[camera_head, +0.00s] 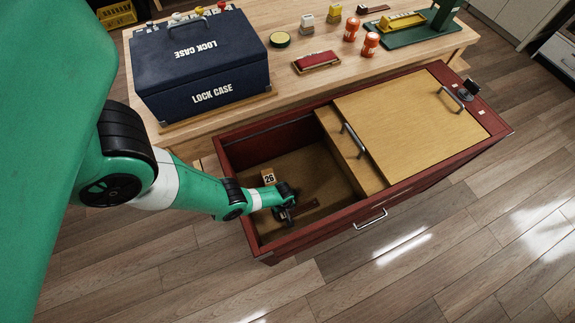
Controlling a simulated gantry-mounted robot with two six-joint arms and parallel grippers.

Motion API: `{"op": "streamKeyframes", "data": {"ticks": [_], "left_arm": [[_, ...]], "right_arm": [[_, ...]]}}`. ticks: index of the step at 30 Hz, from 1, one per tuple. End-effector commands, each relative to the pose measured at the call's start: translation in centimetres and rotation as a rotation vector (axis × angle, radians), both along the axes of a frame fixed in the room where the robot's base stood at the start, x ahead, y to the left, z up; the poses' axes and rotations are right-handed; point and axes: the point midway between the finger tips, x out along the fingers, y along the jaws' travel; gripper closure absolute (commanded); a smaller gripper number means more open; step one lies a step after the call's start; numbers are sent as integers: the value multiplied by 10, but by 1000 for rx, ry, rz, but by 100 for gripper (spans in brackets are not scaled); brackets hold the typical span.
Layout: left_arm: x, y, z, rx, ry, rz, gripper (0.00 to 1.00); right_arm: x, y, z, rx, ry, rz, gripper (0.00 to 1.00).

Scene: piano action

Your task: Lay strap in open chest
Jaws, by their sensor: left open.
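The red chest (376,217) stands open at its left part, with a tan floor inside. A brown strip that looks like the strap (306,208) lies on that floor, partly hidden by my left gripper. My left gripper (289,217) is open inside the chest's open part, at the left end of the strip. I cannot tell whether it touches the strip. A small block marked 26 (268,177) is in the chest behind the gripper. My right gripper is not in view.
Tan lid panels (400,115) with handles cover the chest's right part. Behind it, a wooden table (300,28) holds a dark blue lock case (200,62), a red pad (316,62), orange bottles (352,29) and a green stand (412,30). The floor in front is clear.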

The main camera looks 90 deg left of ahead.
Motion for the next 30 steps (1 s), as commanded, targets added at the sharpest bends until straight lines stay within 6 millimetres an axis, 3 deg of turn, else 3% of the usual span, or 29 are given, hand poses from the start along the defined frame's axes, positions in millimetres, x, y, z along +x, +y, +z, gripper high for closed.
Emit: {"op": "streamKeyframes", "data": {"ticks": [1, 3, 9, 25, 28, 30], "left_arm": [[0, 0, 26, 0, 0, 0, 21], [0, 0, 43, 1, -2, 0, 21], [0, 0, 78, 0, -1, 0, 21], [1, 0, 84, 0, -1, -1, 21], [20, 7, 92, 20, -41, -34, 21], [56, 19, 110, 57, -110, -94, 21]], "right_arm": [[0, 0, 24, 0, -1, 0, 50], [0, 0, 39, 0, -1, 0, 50], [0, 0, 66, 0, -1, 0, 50], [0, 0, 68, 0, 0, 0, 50], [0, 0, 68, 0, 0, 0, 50], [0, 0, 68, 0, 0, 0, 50]]}}
